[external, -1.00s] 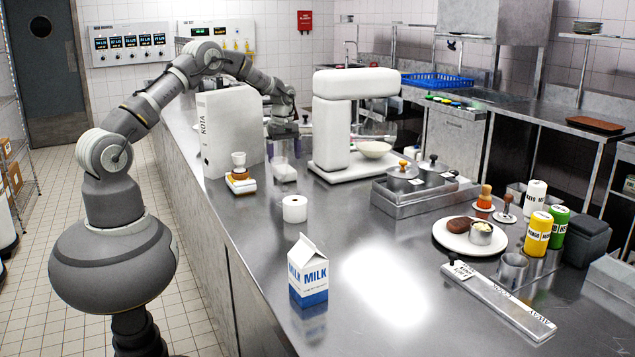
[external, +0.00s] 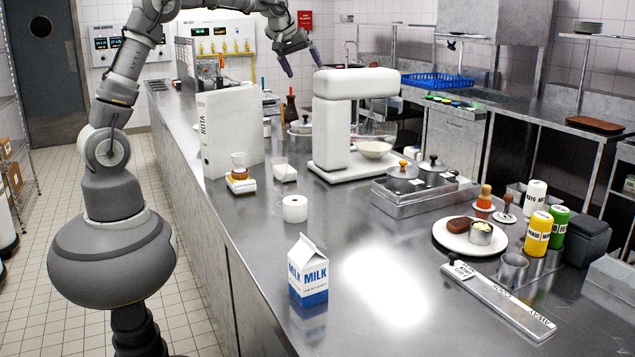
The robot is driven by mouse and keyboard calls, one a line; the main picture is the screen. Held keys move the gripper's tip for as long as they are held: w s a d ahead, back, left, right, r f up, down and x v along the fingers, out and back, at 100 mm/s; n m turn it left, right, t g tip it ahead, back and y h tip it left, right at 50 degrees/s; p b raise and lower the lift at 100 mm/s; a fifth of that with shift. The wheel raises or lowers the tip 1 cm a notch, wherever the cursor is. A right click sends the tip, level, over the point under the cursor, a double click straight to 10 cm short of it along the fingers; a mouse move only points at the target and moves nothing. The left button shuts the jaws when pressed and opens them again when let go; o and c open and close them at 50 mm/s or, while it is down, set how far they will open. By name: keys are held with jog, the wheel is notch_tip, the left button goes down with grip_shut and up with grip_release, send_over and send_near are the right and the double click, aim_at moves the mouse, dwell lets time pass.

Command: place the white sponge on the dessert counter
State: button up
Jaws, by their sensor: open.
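My gripper (external: 304,70) is raised high above the far part of the steel counter (external: 390,285), left of the white mixer's head. Its two dark fingers are spread apart, and nothing shows between them. I cannot pick out the white sponge for certain. A small stack with a white and yellow block at its base (external: 240,184) stands beside the white binder, with a white cup on top. A clear glass with something white in it (external: 285,173) stands just right of it. No label marks which surface is the dessert counter.
The white mixer (external: 332,135) and upright binder (external: 231,130) are tall obstacles. A milk carton (external: 308,272), white roll (external: 295,209), lidded pots (external: 418,185) and a plate with food (external: 452,240) stand on the counter. Its front middle is clear.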

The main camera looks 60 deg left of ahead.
jog(key=s+d+r+m+t, duration=0.3)
jog(key=s+d+r, duration=0.2)
jog(key=r, duration=0.5)
jog(key=s+d+r+m+t+h, duration=0.1)
jog(key=s+d+r+m+t, duration=0.2)
jog(key=s+r, duration=0.4)
jog(key=s+d+r+m+t, duration=0.3)
jog(key=s+d+r, duration=0.3)
jog(key=r, duration=0.9)
jog(key=shift+s+d+r+m+t, duration=0.2)
jog(key=shift+d+m+t, duration=0.15)
jog(key=shift+m, duration=0.55)
notch_tip(320, 180, down, 7)
jog(key=b, duration=0.6)
jog(key=shift+r+b, duration=0.2)
jog(key=shift+b, duration=0.1)
